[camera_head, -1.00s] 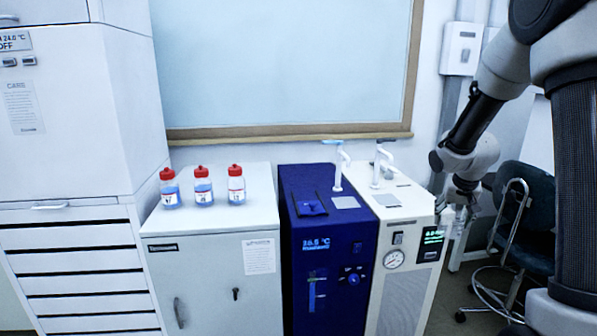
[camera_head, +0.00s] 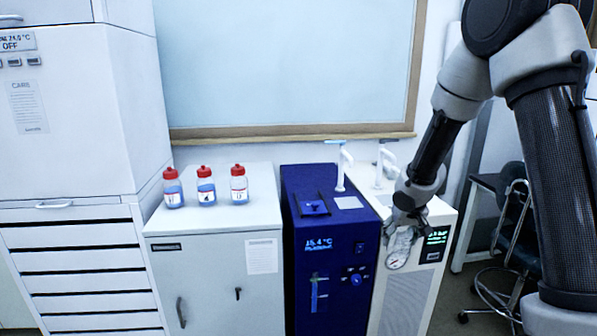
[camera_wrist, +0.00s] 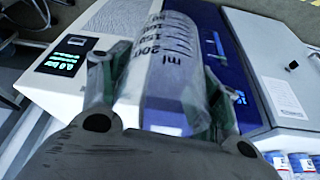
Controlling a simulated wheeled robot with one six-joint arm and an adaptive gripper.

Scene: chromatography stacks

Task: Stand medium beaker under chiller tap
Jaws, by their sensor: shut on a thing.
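The wrist view shows the beaker (camera_wrist: 168,60) between both fingers. The blue chiller (camera_head: 333,250), with a temperature display, stands just left. Its white tap (camera_head: 341,168) with a blue lever rises at the back of its top, above a pale square plate (camera_head: 348,202). The space under the tap is empty.
The white unit (camera_head: 408,300) beside the chiller has its own tap (camera_head: 381,165), partly hidden by my arm. Several red-capped bottles (camera_head: 206,188) stand on the grey cabinet (camera_head: 215,255) at left. A chair (camera_head: 512,210) is at right.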

